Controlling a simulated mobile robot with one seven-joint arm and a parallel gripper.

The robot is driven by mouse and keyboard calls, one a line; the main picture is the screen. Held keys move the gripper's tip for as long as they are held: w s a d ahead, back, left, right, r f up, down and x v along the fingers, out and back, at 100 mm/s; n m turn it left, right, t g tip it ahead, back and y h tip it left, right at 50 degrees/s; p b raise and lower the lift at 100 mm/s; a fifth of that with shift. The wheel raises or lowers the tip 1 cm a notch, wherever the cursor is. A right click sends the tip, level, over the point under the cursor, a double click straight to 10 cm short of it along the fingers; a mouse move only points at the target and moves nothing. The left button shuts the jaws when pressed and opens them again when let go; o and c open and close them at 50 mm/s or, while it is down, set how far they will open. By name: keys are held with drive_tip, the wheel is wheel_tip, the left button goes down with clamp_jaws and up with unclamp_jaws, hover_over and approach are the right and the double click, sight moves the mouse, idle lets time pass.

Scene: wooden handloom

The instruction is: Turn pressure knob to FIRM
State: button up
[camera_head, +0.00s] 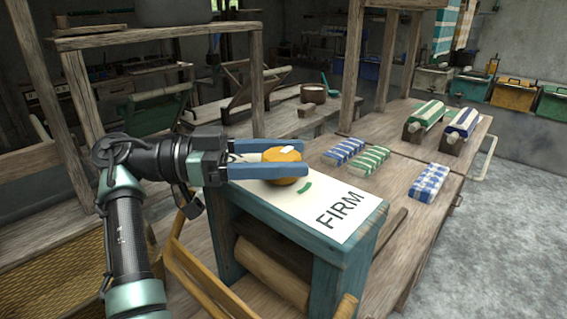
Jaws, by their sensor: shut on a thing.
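The pressure knob (284,163) is a round orange-yellow knob with a white mark on its top, on a white panel. My gripper (304,158) has its two blue fingers on either side of the knob and is shut on it. The white mark (288,149) points towards the back right. The white panel (342,199) tops a teal wooden box (324,275). The word FIRM (340,210) is printed in black at the panel's right end. A short green mark (305,188) lies on the panel between the knob and the word. The far left of the panel is hidden behind my gripper.
Folded blue and green cloths (370,160) lie on the wooden table (405,165) behind the box. Wooden posts (352,65) of the loom stand behind. A wooden roller (270,272) sits in the box's front. Bare floor is at the right.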

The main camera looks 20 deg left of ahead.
drive_tip(key=shift+f+m+g+h, duration=0.1)
drive_tip(key=shift+m+g+h, duration=0.4)
drive_tip(key=shift+g, duration=0.4)
drive_tip(key=o, duration=1.4)
drive_tip(key=shift+c, duration=0.2)
drive_tip(key=shift+b+v, duration=0.6)
drive_tip(key=shift+v, duration=3.15)
